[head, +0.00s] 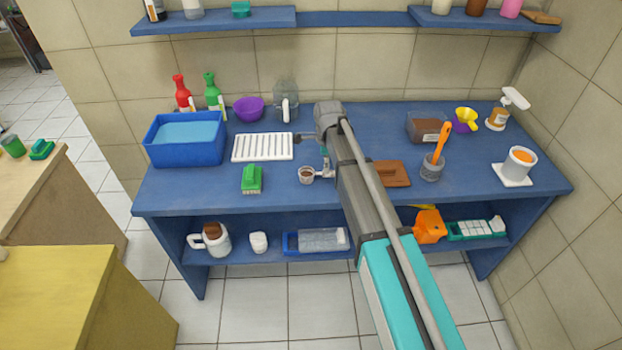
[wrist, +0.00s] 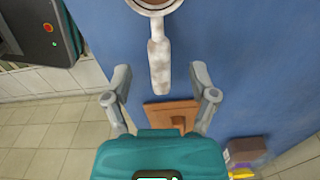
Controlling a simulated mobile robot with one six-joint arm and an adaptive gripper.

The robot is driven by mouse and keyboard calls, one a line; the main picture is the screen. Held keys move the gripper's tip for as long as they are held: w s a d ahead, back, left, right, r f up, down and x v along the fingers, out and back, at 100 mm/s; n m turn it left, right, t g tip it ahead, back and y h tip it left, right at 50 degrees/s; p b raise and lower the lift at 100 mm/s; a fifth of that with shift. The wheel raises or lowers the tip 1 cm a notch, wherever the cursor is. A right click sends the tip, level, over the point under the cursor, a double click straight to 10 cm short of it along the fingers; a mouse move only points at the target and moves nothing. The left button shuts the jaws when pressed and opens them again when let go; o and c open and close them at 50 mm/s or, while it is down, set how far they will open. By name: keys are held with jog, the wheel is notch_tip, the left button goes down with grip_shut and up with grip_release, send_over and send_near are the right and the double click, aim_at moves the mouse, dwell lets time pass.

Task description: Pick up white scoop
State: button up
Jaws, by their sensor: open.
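The white scoop (head: 307,174) lies on the blue table, its round bowl holding something brown. In the wrist view its pale, worn handle (wrist: 159,62) points down toward my gripper, and the bowl is cut off by the top edge. My gripper (wrist: 160,80) is open, with one finger on each side of the handle's line. The handle's end lies between the fingertips in the picture, with a gap on both sides. I cannot tell the height gap. In the head view my arm hides most of the gripper.
A brown board (head: 390,173) lies right of my arm, also below the handle in the wrist view (wrist: 172,115). A green brush (head: 252,179) and white rack (head: 262,147) are on the left. A glass with an orange-handled tool (head: 433,168) stands on the right.

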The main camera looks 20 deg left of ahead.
aim_at(322, 176)
jog(key=shift+f, duration=0.15)
jog(key=shift+f+b, duration=2.45)
jog(key=shift+b, duration=0.15)
grip_shut()
